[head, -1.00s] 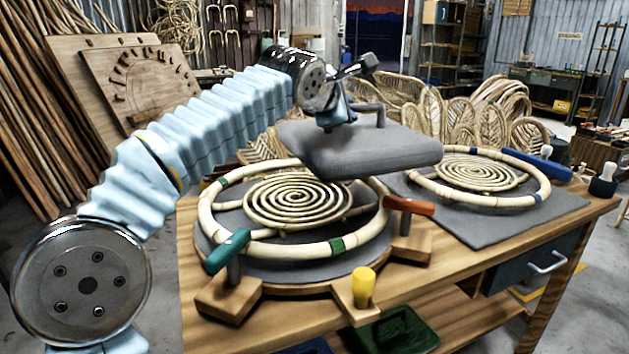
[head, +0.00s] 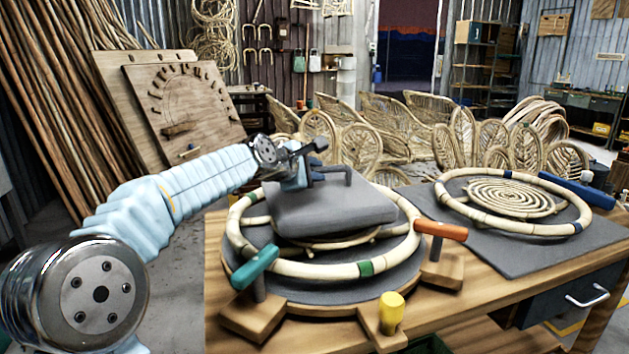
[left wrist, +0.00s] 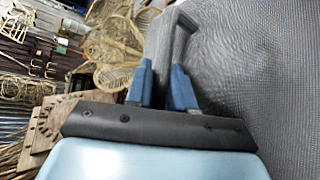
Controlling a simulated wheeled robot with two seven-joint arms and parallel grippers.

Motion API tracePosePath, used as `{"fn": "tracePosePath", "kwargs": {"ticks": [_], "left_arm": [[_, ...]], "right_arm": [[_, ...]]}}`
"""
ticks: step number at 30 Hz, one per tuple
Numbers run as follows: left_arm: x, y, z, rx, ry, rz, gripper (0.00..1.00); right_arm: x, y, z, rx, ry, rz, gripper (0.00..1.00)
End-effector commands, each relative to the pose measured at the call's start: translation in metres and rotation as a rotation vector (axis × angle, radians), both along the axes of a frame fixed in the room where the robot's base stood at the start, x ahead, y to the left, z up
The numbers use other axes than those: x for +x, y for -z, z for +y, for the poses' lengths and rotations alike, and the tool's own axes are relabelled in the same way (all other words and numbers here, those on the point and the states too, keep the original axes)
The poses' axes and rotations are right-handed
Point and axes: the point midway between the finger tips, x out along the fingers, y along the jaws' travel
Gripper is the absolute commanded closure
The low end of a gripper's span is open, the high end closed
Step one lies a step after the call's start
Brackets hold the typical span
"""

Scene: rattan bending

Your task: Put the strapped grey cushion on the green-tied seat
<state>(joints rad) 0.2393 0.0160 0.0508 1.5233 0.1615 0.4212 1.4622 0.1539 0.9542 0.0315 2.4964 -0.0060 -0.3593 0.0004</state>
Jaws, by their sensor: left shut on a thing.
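The grey cushion (head: 335,210) is over the coiled middle of the left seat ring. Its strap (head: 348,172) stands up from the top. My left gripper (head: 298,178) is shut on the strap; in the left wrist view its blue fingers (left wrist: 160,82) pinch the strap (left wrist: 172,50), with the cushion's top (left wrist: 250,60) beside it. The green-tied seat (head: 300,271) is a pale rattan ring with a green binding at its front. Part of the coil shows under the cushion's front edge; I cannot tell whether they touch. My right gripper is not in view.
A second rattan seat with blue ties (head: 465,217) lies on a grey mat (head: 530,258) at the right. Teal (head: 255,267), orange (head: 440,230) and yellow (head: 391,312) handled clamps stand around the left seat. Wicker panels stand behind the workbench (head: 480,305).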

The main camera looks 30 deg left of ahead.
Motion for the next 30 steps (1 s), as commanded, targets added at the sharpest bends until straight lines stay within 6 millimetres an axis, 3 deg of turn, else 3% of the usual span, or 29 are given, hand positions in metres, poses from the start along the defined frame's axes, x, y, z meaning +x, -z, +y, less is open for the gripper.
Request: {"fn": "tracePosePath", "kwargs": {"ticks": [3, 10, 11, 15, 25, 30], "left_arm": [[0.000, 0.016, -0.001, 0.000, 0.000, -0.001, 1.00], [0.000, 0.017, -0.001, -0.001, 0.001, -0.002, 1.00], [0.000, 0.018, -0.001, 0.000, 0.002, 0.000, 0.73], [0.000, 0.018, -0.001, -0.001, 0.001, 0.000, 0.52], [-0.003, 0.016, -0.001, -0.001, 0.002, -0.001, 0.52], [-0.028, 0.005, 0.000, 0.000, -0.001, -0.004, 0.52]], "right_arm": [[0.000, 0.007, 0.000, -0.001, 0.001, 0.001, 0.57], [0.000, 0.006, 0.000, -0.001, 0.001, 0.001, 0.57], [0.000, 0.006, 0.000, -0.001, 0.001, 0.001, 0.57], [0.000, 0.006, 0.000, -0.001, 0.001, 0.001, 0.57], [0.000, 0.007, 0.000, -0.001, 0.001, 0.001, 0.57], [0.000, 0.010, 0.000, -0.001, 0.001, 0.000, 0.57]]}}
